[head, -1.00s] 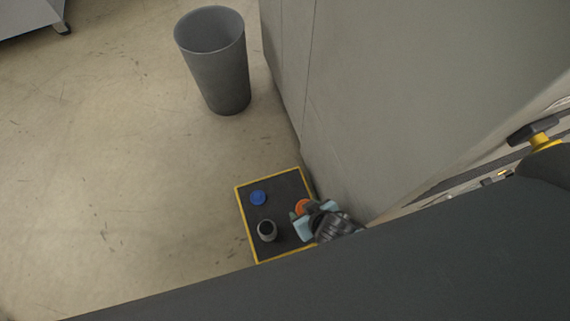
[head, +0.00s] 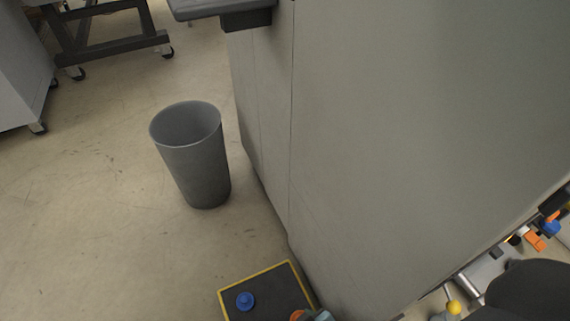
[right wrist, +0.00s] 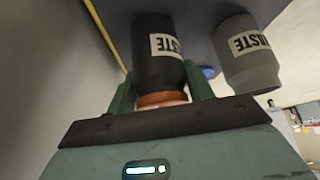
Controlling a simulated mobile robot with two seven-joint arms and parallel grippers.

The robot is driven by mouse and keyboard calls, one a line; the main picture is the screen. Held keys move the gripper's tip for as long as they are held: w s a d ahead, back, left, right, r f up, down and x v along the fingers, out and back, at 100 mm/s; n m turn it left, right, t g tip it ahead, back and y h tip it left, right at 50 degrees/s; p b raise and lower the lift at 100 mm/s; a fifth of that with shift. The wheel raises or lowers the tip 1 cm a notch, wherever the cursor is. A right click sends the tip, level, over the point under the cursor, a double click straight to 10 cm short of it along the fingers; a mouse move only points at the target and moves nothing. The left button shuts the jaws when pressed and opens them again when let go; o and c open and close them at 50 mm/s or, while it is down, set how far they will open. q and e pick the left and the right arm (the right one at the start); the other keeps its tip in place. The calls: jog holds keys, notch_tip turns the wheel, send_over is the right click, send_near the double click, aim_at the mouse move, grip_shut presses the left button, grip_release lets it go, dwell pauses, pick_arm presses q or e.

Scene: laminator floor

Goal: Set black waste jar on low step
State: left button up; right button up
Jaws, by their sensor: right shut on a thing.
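The black waste jar (right wrist: 158,62) has a white label and an orange collar or cap (right wrist: 162,98). It stands between the two fingers of my right gripper (right wrist: 160,88), which is shut on it near the orange part. The low step (head: 262,279) is dark with a yellow edge and lies at the bottom of the head view. My right gripper (head: 318,315) and an orange spot of the jar (head: 297,315) barely show there over the step's right side. The jar's base is at or close to the step; contact is unclear. My left gripper is out of view.
A grey jar (right wrist: 248,55) with a similar label stands beside the black one. A blue round item (head: 245,301) is on the step's left part. A grey bin (head: 190,160) stands on the floor behind. A large grey machine side (head: 400,130) rises along the step's right.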

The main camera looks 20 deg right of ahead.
jog(key=shift+r, duration=0.1)
jog(key=shift+f, duration=0.2)
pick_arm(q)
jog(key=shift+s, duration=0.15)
pick_arm(e)
jog(key=o, duration=1.2)
jog(key=shift+c, duration=0.2)
jog(key=shift+r, duration=0.3)
pick_arm(q)
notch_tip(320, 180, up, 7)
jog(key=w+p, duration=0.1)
jog(key=p, duration=0.5)
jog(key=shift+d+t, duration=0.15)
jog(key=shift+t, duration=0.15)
pick_arm(e)
jog(key=v, duration=1.1)
jog(key=shift+s+d+r, duration=0.15)
jog(key=shift+s+r, duration=0.1)
